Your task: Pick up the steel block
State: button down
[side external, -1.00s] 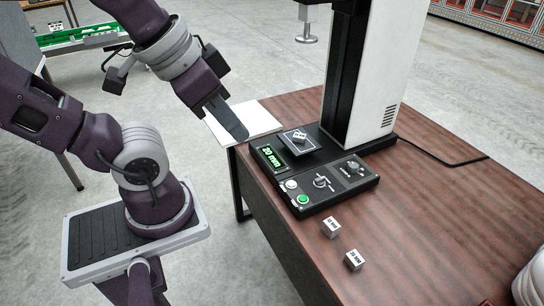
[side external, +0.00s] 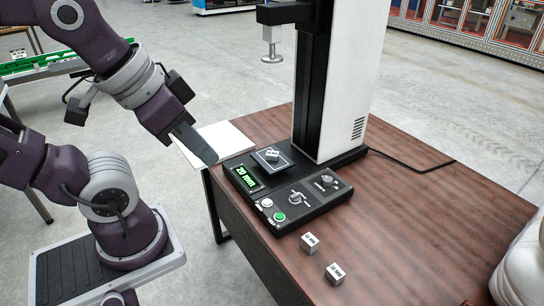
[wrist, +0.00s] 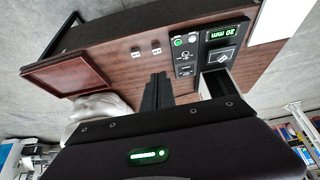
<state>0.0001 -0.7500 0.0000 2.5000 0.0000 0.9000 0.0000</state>
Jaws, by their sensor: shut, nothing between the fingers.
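Several small steel blocks are in view. One block (side external: 272,155) lies on the square plate of the hoist machine (side external: 341,70). A second block (side external: 309,243) and a third block (side external: 335,273) stand apart on the brown table, in front of the control panel. Their printed labels are too small to read surely. In the wrist view the two table blocks show beyond the fingers, one left (wrist: 136,52) and one right (wrist: 156,51). My gripper (side external: 211,159) is shut and empty, above the white sheet and left of the plate. It touches no block.
The control panel (side external: 287,210) has a green "20 mm" display, knobs and buttons. A hanging round foot (side external: 272,57) is above the machine's left side. A white sheet (side external: 196,147) lies at the table's left edge.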

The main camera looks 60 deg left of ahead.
dwell(0.4)
jog(key=c, duration=0.8)
grip_release()
jog(key=shift+c, duration=0.2)
